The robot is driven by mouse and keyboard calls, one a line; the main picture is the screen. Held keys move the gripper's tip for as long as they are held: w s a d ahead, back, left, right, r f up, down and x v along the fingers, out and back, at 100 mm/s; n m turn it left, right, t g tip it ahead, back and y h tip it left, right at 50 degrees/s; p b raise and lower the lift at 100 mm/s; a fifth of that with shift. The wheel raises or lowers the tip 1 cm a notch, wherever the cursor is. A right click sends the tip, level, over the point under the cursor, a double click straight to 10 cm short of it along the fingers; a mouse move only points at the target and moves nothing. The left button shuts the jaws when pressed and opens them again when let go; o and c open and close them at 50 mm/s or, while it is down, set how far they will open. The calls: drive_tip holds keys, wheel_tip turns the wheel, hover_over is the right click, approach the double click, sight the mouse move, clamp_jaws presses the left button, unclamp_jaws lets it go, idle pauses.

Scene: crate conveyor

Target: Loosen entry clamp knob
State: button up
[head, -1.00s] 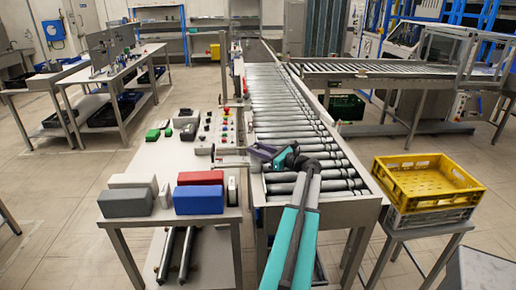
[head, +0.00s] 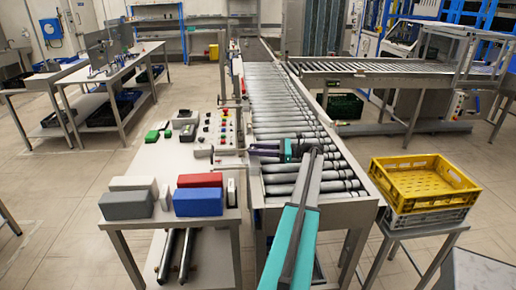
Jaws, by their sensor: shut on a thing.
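My arm reaches up from the bottom over the near end of the roller conveyor. My gripper (head: 252,150) points left at the conveyor's left side rail. Its fingers are shut on the entry clamp knob, which is small and mostly hidden between them. A thin metal clamp rod (head: 228,153) runs left from there over the edge of the side table. The knob's turn cannot be made out at this size.
The side table (head: 150,180) holds red, blue and grey blocks at its near end and a strip of coloured buttons (head: 224,126) beside the rail. A yellow crate (head: 424,180) stands on a stand at the right. The rollers (head: 285,105) beyond my gripper are clear.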

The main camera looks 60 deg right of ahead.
drive_tip(key=shift+d+r+n+g+y, duration=0.15)
drive_tip(key=shift+d+n+g+y, duration=0.1)
drive_tip(key=shift+n+g+y, duration=0.5)
drive_tip(key=shift+t, duration=0.25)
drive_tip(key=o, duration=1)
drive_tip(key=shift+o, duration=0.2)
drive_tip(key=shift+s+p, duration=0.1)
drive_tip(key=shift+p, duration=0.25)
